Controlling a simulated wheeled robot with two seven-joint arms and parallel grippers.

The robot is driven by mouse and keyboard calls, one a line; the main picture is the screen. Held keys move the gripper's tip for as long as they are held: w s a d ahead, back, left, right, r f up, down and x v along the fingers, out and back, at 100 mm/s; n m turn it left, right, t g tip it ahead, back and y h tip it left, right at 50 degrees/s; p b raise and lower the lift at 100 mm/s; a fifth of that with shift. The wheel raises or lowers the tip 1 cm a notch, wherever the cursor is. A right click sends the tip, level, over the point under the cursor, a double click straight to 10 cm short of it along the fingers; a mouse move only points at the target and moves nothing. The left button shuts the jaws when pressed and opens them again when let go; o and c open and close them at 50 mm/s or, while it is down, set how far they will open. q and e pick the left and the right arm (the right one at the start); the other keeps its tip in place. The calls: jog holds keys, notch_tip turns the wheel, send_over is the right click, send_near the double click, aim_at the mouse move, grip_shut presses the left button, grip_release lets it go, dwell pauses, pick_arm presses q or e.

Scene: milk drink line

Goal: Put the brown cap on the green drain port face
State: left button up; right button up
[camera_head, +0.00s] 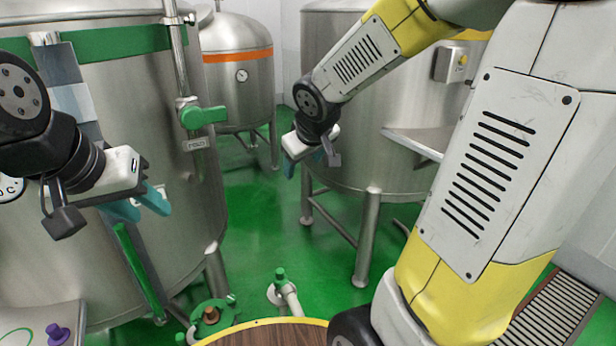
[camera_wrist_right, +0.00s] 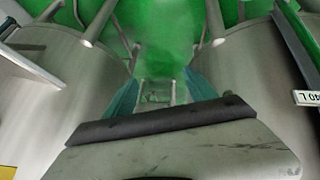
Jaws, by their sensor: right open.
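A small brown piece (camera_head: 211,315), which looks like the brown cap, sits at the middle of a green round fitting (camera_head: 226,303) low on the floor in the head view. I cannot tell how firmly it is seated.
A steel tank (camera_head: 190,240) with a green band stands left, another tank (camera_head: 350,150) right, an orange-banded one (camera_head: 235,90) behind. A pipe with a green top (camera_head: 284,288) rises near the fitting. A purple piece (camera_head: 57,333) lies lower left. Green floor (camera_head: 260,225) between tanks is clear.

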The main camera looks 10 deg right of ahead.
jog(key=s+r+m+y, duration=0.1)
jog(key=s+r+m, duration=0.1)
jog(key=s, duration=0.7)
jog(key=s+r+m+g+y, duration=0.1)
jog(key=s+r+m, duration=0.1)
jog(key=s, duration=0.7)
jog(key=shift+a+r, duration=0.45)
jog(key=shift+r, duration=0.15)
